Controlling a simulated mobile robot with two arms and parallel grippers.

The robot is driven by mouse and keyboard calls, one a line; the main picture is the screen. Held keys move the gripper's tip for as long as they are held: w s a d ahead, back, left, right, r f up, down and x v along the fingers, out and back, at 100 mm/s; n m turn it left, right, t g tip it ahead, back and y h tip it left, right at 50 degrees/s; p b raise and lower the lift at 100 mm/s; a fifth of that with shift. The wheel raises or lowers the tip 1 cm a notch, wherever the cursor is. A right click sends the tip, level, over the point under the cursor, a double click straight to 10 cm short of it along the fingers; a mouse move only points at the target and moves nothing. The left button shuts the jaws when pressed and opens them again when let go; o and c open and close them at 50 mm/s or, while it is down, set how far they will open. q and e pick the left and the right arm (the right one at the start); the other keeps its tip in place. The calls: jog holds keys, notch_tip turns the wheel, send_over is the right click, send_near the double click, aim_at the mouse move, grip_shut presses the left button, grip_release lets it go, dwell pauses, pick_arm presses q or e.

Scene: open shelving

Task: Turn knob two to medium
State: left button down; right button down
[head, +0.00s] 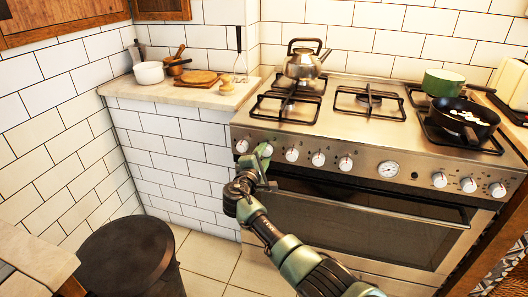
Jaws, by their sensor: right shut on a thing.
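The steel stove (400,215) has a row of white-faced knobs with red marks along its front panel. Knob one (242,146) is at the far left and knob three (292,154) is further right. Knob two (268,150) lies between them, mostly hidden by my gripper, so its setting cannot be read. My right gripper (264,156) reaches up from below and is shut on knob two. My left gripper is out of view.
A kettle (303,62) stands on the back left burner. A black pan (462,118) and a green pot (443,82) are at the right. The oven handle (370,203) runs below the knobs. A dark round bin (125,255) stands at lower left.

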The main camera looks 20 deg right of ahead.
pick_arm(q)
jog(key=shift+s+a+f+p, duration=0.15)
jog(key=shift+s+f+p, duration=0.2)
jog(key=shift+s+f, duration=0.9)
pick_arm(e)
jog(key=shift+f+n, duration=0.1)
jog(key=shift+n, duration=1.2)
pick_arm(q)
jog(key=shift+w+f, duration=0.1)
pick_arm(e)
jog(key=c, duration=0.9)
grip_release()
jog(key=shift+a, duration=0.1)
jog(key=shift+c, duration=0.2)
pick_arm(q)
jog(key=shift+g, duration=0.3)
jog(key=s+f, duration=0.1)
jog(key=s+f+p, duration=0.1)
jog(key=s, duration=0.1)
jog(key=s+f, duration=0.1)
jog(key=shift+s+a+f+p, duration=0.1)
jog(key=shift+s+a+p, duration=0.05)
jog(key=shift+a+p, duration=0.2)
pick_arm(e)
jog(key=v, duration=0.7)
jog(key=shift+s+a, duration=0.25)
jog(key=shift+s, duration=0.05)
jog(key=shift+f, duration=0.1)
